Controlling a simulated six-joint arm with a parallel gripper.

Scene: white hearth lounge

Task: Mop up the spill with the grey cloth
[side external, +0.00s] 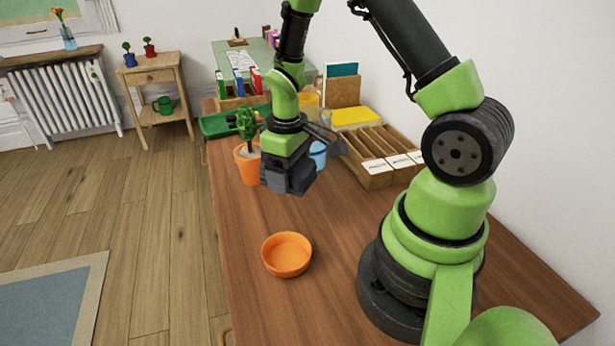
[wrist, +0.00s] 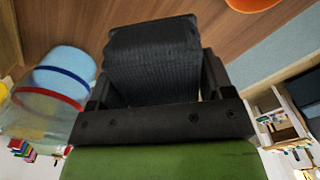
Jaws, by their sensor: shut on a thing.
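My gripper (side external: 286,181) hangs above the wooden table, beside the orange plant pot (side external: 247,168). It is shut on a dark grey ribbed bundle, which I take to be the grey cloth (wrist: 152,55). In the wrist view the cloth sits folded between both fingers of my gripper (wrist: 155,88). In the side view I cannot clearly tell cloth from fingers. I make out no spill on the table in either view; my arm and gripper hide part of the top.
An orange bowl (side external: 287,262) stands on the table in front of my gripper. A blue vessel (side external: 318,155) is close behind it. A wooden sorter (side external: 375,180), a yellow item (side external: 357,116) and a green tray (side external: 222,123) line the back. Bare table lies around the bowl.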

